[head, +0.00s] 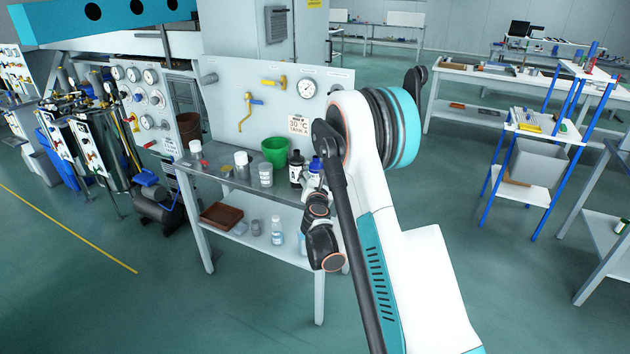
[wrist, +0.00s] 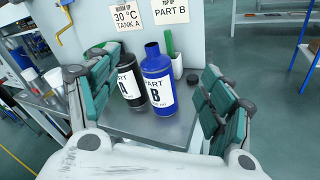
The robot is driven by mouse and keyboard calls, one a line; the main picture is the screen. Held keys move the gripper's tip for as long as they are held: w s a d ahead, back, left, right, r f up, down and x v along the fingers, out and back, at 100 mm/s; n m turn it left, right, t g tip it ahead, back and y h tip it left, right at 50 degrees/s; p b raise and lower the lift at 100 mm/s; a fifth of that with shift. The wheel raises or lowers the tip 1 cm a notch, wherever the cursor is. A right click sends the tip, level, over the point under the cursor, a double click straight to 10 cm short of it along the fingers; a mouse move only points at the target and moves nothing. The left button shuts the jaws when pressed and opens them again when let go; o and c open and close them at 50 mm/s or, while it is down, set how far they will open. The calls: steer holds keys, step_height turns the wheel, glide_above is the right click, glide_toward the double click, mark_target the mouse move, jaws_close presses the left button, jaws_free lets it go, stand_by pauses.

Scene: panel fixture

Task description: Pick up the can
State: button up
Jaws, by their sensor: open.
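In the wrist view my gripper (wrist: 160,66) is open, its teal-padded fingers spread left and right with nothing held. Between them, further ahead, a blue bottle labelled B (wrist: 157,82) stands upright on the bench, with a black bottle labelled A (wrist: 128,82) beside it on the left. In the head view a white lidded can (head: 242,165) and a pale labelled can (head: 265,175) stand on the bench top, left of my arm. I cannot tell which container is the can meant. My arm hides part of the bench's right end.
The metal bench (head: 225,178) stands against an upright panel (head: 300,85) with a gauge and yellow pipes. A green bucket (head: 275,151) stands near its back. A lower shelf holds a brown tray (head: 221,216) and small containers. Open floor lies in front.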

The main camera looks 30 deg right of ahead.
mark_target(316, 176)
step_height(316, 176, down, 10)
steer(key=n+t, duration=0.1)
steer(key=n, duration=0.4)
steer(key=shift+n+y, duration=0.3)
steer(key=shift+y, duration=0.1)
steer(key=b+x, duration=0.2)
steer(key=x, duration=0.6)
steer(key=shift+w+r, duration=0.15)
steer(key=shift+w, duration=0.05)
steer(key=shift+a+r+b+x, duration=0.15)
steer(key=shift+b+x, duration=0.4)
steer(key=shift+x, duration=1)
steer(key=shift+a+r+b+x, duration=0.15)
steer(key=shift+b+x, duration=0.4)
steer(key=shift+x, duration=0.95)
steer(key=shift+w, duration=0.2)
steer(key=c, duration=1.6)
